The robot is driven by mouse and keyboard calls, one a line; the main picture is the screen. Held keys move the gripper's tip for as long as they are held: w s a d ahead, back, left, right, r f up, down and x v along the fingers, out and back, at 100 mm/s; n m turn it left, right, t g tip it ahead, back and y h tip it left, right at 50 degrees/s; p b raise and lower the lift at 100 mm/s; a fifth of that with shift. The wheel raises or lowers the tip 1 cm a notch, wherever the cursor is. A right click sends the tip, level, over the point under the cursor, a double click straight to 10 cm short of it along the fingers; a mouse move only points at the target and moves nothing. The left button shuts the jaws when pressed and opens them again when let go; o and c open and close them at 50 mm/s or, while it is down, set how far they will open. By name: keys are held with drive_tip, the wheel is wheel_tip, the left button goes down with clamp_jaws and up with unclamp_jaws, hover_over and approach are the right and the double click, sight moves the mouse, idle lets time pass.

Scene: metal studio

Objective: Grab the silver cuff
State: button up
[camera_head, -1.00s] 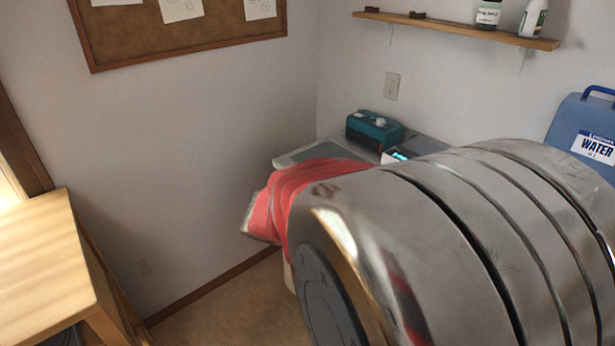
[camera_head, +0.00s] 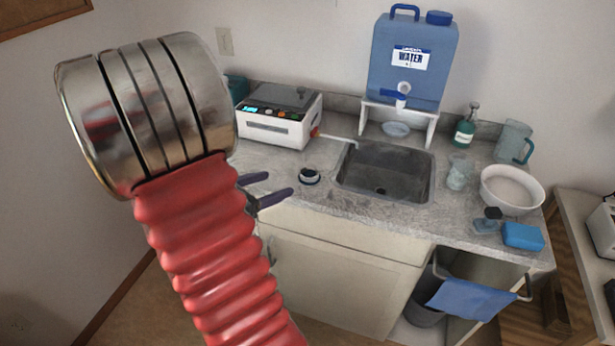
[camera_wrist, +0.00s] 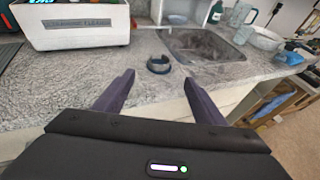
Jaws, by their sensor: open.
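The silver cuff is a small ring with a dark outer band (camera_head: 308,176). It lies on the grey counter left of the sink, and also shows in the wrist view (camera_wrist: 159,66), ahead of and between my fingertips. My gripper (camera_head: 280,183) has two purple fingers spread apart, with nothing between them. In the wrist view my gripper (camera_wrist: 159,77) points across the counter's front edge, with the cuff a short way beyond the tips. My red and metal arm hides part of the left side in the head view.
A white ultrasonic cleaner (camera_head: 276,118) stands behind the cuff to the left. The sink (camera_head: 385,172) is to its right, with a blue water jug (camera_head: 412,62) on a stand behind. A glass (camera_head: 458,172) and white bowl (camera_head: 511,188) stand farther right. Counter around the cuff is clear.

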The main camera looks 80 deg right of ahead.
sight(304, 180)
drive_tip(key=shift+s+d, duration=0.1)
drive_tip(key=shift+x, duration=4.15)
drive_tip(key=shift+f, duration=0.1)
drive_tip(key=shift+x, duration=2.6)
drive_tip(key=c, duration=1.1)
drive_tip(key=shift+r, duration=5)
